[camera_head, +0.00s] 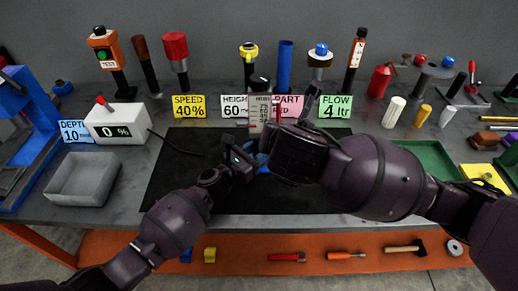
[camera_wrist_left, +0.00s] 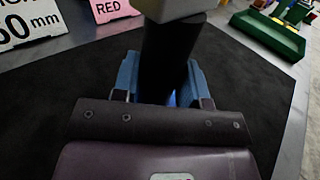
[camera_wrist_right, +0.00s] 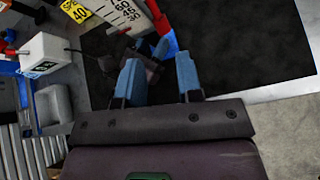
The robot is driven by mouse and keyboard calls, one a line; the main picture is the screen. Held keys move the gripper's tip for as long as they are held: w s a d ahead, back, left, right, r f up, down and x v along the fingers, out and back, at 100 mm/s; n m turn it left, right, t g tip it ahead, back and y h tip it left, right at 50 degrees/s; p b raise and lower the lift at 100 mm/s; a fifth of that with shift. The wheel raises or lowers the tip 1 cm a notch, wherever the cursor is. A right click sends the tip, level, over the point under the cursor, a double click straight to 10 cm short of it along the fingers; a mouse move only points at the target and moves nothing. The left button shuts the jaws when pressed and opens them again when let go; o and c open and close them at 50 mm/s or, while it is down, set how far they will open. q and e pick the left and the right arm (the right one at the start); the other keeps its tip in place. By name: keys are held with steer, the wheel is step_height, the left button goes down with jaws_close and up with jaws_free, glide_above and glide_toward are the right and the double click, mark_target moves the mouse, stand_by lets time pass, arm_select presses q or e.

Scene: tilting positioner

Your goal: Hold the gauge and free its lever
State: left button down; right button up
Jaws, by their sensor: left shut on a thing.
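The gauge (camera_head: 260,113) stands upright at the middle of the dark mat, with a numbered pale scale plate. In the right wrist view the scale (camera_wrist_right: 128,12) is at the top, with a red lever (camera_wrist_right: 158,17) beside it. My left gripper (camera_head: 254,160) is shut on the gauge's black round post; the left wrist view shows this post (camera_wrist_left: 165,65) between the blue fingers, under a pale block. My right gripper (camera_wrist_right: 160,80) is open and empty, with its fingers short of the lever. In the head view my right arm hides its fingertips and part of the gauge.
Cards for speed (camera_head: 189,107), height (camera_head: 234,106), part and flow (camera_head: 335,107) stand behind the mat. A white box with a red switch (camera_head: 115,124) and a grey tray (camera_head: 84,178) are on the left. A green tray (camera_head: 432,160) is on the right. Tall tools line the back.

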steer(key=shift+w+d+r+m+h, duration=0.15)
steer(key=shift+w+d+r, duration=0.15)
steer(key=shift+w+d, duration=0.2)
steer(key=shift+w+d+r+m+h, duration=0.15)
steer(key=shift+w+d+r, duration=0.1)
steer(key=shift+w+d, duration=0.2)
steer(key=c, duration=0.4)
steer(key=shift+m+g+h, duration=0.4)
steer(key=shift+m+g, duration=0.2)
steer(key=shift+m, duration=0.2)
steer(key=w+d, duration=0.1)
steer(key=w, duration=0.1)
steer(key=w+d, duration=0.2)
steer(key=shift+w+d+f, duration=0.1)
steer(key=shift+d+f, duration=0.1)
steer(key=shift+d, duration=0.05)
jaws_close()
steer(key=w+d+m+g+y, duration=0.3)
steer(key=m+g+y, duration=0.1)
steer(key=m, duration=0.7)
steer(key=w+d+m+g+y, duration=0.3)
steer(key=m+g+y, duration=0.1)
steer(key=m, duration=0.7)
steer(key=shift+d+r+g+y, duration=0.3)
steer(key=shift+d+r+g, duration=0.1)
steer(key=shift+g, duration=0.4)
steer(key=shift+w, duration=0.1)
